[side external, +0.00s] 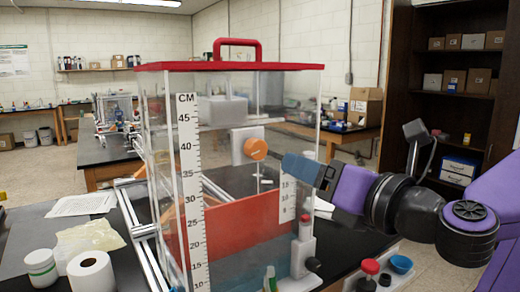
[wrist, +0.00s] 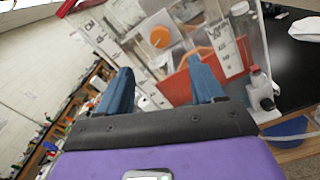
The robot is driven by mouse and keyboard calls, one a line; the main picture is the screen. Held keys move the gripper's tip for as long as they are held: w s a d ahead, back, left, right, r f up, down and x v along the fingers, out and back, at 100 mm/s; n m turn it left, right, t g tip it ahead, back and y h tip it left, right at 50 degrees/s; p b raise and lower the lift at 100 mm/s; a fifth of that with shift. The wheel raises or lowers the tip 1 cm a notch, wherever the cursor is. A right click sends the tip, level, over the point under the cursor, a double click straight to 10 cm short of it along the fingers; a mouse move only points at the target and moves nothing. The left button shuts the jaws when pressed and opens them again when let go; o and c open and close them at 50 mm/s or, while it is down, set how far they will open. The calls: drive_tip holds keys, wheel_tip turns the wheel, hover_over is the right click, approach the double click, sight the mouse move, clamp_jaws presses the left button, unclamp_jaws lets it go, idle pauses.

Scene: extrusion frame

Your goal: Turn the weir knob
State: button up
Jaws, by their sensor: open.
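The round orange weir knob (side external: 255,149) sits on a pale block (side external: 240,138) on the clear tank (side external: 155,160), which has a red lid (side external: 230,66). An orange-red panel (side external: 235,225) stands lower in the tank. My gripper (side external: 287,163), with blue fingers, is just right of the knob in the side view, with a small gap. In the wrist view my gripper (wrist: 160,66) is open and empty. The knob (wrist: 160,37) appears beyond the fingertips, roughly centred between them and higher in the picture.
A red-capped bottle (side external: 303,235) stands near the tank's right side, below my gripper. Metal rails (side external: 140,230), a paper roll (side external: 92,270) and a white jar (side external: 41,267) are at left.

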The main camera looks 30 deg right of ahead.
sight(260, 150)
drive_tip(key=w, duration=1.4)
drive_tip(key=shift+w, duration=0.2)
drive_tip(key=c, duration=1)
drive_tip(key=shift+m, duration=1.9)
drive_tip(key=shift+c, duration=0.2)
drive_tip(key=o, duration=1)
drive_tip(key=shift+o, duration=0.2)
drive_tip(key=shift+s, duration=0.1)
